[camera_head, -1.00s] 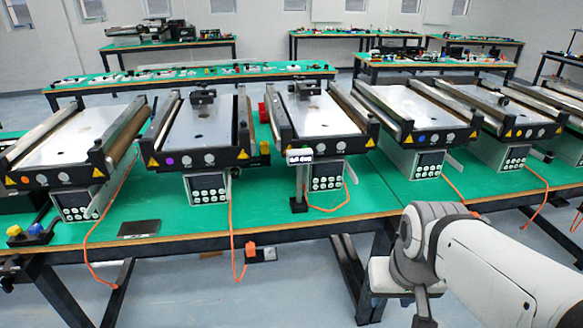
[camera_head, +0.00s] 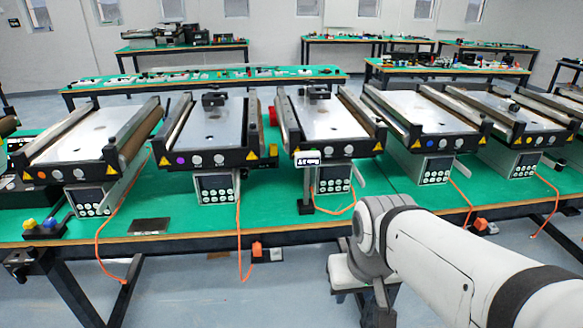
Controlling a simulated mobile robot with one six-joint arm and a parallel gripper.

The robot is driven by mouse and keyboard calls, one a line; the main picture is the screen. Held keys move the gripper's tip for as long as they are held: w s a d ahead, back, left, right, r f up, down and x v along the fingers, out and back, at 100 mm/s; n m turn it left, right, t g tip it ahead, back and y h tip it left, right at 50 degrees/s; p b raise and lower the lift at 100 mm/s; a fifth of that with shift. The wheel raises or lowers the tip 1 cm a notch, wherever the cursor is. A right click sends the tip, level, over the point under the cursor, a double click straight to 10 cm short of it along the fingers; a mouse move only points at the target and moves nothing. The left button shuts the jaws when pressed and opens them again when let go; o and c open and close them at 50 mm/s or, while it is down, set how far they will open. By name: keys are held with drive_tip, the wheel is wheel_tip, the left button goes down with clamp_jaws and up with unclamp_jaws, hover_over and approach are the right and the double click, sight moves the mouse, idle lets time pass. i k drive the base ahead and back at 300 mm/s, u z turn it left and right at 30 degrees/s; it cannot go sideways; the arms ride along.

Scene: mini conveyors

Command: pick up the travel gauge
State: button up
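A small gauge with a lit display (camera_head: 308,159) is at the front of the middle mini conveyor. It looks like the travel gauge, though it is too small to be sure. Below it a thin upright post runs down to a dark foot (camera_head: 306,208) on the green table top. My white arm (camera_head: 440,255) enters from the lower right, in front of the table and to the right of the gauge. I cannot make out my gripper's fingers. Nothing is seen touching the gauge.
Several mini conveyors stand in a row on the green table (camera_head: 270,215), with control boxes (camera_head: 215,188) under their fronts. Orange cables hang over the front edge. A dark plate (camera_head: 149,226) and a yellow-and-blue button box (camera_head: 42,228) lie at the left.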

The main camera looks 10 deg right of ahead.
sight(306, 159)
drive_tip(key=i, duration=0.95)
